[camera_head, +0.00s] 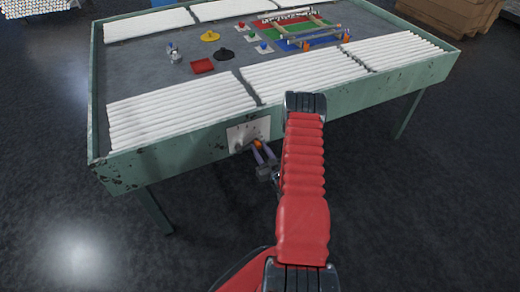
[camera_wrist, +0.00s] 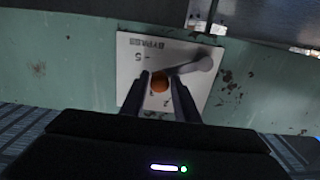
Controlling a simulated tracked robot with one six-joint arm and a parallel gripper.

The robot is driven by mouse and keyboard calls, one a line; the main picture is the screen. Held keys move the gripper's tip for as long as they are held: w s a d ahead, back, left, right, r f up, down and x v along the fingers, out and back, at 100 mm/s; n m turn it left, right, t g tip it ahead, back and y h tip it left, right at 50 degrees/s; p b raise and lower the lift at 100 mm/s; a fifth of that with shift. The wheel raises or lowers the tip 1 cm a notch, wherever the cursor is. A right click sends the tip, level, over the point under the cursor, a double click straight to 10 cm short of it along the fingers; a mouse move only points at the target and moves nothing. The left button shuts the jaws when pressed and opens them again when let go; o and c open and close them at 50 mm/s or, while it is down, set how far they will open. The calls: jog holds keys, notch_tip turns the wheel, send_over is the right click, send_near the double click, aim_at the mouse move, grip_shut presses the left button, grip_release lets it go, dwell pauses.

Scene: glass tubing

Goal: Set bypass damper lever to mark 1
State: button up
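The bypass damper plate (camera_head: 241,133) is a pale panel on the green table's front side. My gripper (camera_wrist: 160,79) has one finger on each side of the knob. The fingers are apart; whether they touch the knob is unclear. In the head view my gripper (camera_head: 262,149) is at the plate. The fingers hide other marks.
The green table (camera_head: 180,154) carries rows of white tubes (camera_head: 180,108). A red tray (camera_head: 202,66), yellow and black discs and a tube rack stand on its grey top. A metal bracket (camera_wrist: 205,15) sits close above the plate in the wrist view. Floor in front is clear.

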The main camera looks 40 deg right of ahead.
grip_shut()
